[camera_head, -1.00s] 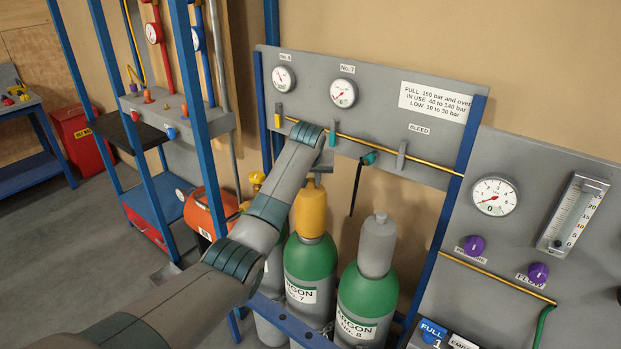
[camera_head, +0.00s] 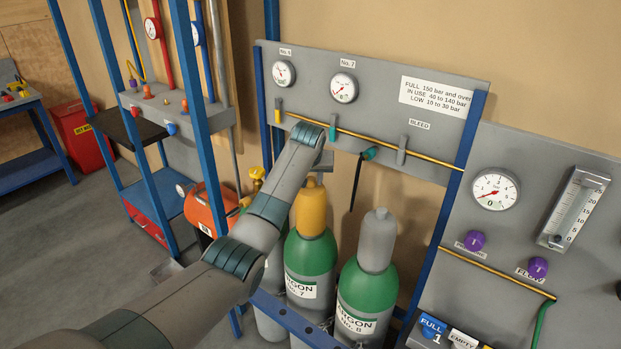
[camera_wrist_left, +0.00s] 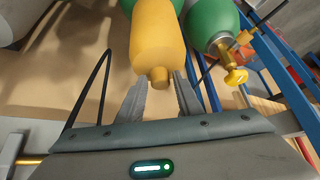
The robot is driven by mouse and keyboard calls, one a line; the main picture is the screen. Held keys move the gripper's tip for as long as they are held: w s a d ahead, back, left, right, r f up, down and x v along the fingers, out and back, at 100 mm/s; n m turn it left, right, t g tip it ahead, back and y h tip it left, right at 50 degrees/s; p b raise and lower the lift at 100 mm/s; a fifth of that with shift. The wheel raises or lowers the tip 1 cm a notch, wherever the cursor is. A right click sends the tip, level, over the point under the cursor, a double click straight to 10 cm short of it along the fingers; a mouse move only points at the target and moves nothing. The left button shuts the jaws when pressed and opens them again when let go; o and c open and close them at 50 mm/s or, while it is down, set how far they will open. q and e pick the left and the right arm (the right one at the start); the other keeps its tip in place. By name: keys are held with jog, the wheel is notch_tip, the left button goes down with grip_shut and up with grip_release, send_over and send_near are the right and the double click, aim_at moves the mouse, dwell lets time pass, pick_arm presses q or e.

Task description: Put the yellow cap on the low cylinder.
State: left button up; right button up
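The yellow cap (camera_head: 310,210) sits upright on the green-shouldered cylinder labelled ARGON No. 7 (camera_head: 309,261). My left gripper (camera_head: 318,168) is just above the cap, fingers pointing down. In the left wrist view its fingers (camera_wrist_left: 160,82) stand on either side of the cap's small top knob (camera_wrist_left: 159,78), with narrow gaps showing, so it looks open. The wrist view shows the cap (camera_wrist_left: 158,38) upright on its cylinder. Cylinder No. 8 (camera_head: 366,290) beside it wears a grey cap (camera_head: 378,240). A third cylinder (camera_head: 272,275) is partly hidden behind my left arm. My right gripper is out of view.
A grey panel (camera_head: 450,140) behind carries the No. 6 gauge (camera_head: 284,74), No. 7 gauge (camera_head: 344,87), a brass pipe and a pressure-range sign (camera_head: 436,96). A black hose (camera_head: 356,185) hangs near the cap. A blue rail (camera_head: 295,318) crosses before the cylinders. FULL and EMPTY tags (camera_head: 432,328) lie at lower right.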

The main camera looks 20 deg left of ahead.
pick_arm(q)
jog(key=shift+o, duration=0.6)
jog(key=shift+f, duration=0.15)
jog(key=shift+b+v, duration=0.35)
jog(key=shift+v, duration=0.45)
jog(key=b+v, duration=0.3)
jog(key=v, duration=1.3)
jog(key=shift+w, duration=0.15)
